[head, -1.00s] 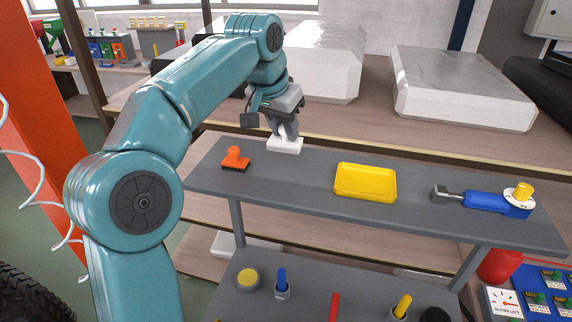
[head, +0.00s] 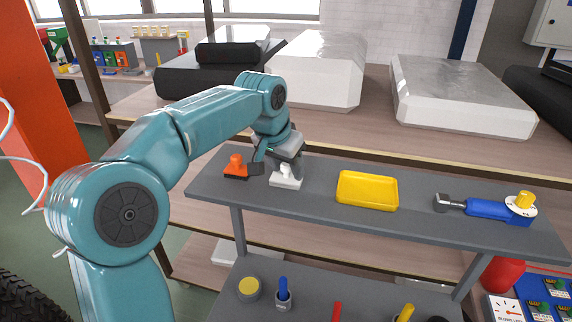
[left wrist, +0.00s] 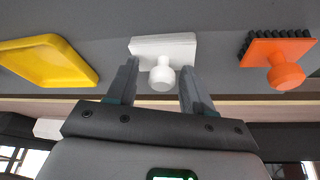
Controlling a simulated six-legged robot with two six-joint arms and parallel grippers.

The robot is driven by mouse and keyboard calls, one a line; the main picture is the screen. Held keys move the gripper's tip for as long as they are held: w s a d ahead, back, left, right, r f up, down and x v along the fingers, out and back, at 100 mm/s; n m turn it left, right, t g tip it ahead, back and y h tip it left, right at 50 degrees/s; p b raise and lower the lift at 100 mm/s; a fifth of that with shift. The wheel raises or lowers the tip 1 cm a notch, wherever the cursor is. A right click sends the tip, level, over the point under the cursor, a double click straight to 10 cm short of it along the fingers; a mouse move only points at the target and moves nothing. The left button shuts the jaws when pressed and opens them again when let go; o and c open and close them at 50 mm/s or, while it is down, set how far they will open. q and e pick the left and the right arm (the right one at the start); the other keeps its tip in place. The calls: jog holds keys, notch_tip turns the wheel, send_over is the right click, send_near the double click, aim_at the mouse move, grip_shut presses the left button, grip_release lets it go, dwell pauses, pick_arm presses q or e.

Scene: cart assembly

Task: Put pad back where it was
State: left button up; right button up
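The white pad (head: 285,182), a flat block with a round knob, rests on the grey top shelf (head: 420,225) of the cart between the orange brush and the yellow tray. My left gripper (head: 283,165) is over the pad. In the left wrist view my left gripper (left wrist: 158,70) is open, with one finger on each side of the pad's knob (left wrist: 162,76) and a small gap on both sides. The pad's base (left wrist: 165,46) lies just beyond the fingertips. My right gripper is not in view.
The orange brush (head: 236,165) stands close left of the pad; it also shows in the left wrist view (left wrist: 278,62). The yellow tray (head: 367,190) lies to the right, then a blue tool (head: 487,208). Bare shelf separates pad and tray.

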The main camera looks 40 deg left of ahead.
pick_arm(q)
jog(key=shift+s+r, duration=0.15)
jog(key=shift+s, duration=0.05)
jog(key=shift+r, duration=0.25)
jog(key=a+v, duration=0.1)
jog(key=v, duration=1.4)
jog(key=shift+w+d+r, duration=0.15)
jog(key=shift+d+r, duration=0.25)
jog(key=shift+d, duration=0.05)
jog(key=shift+d+f, duration=0.1)
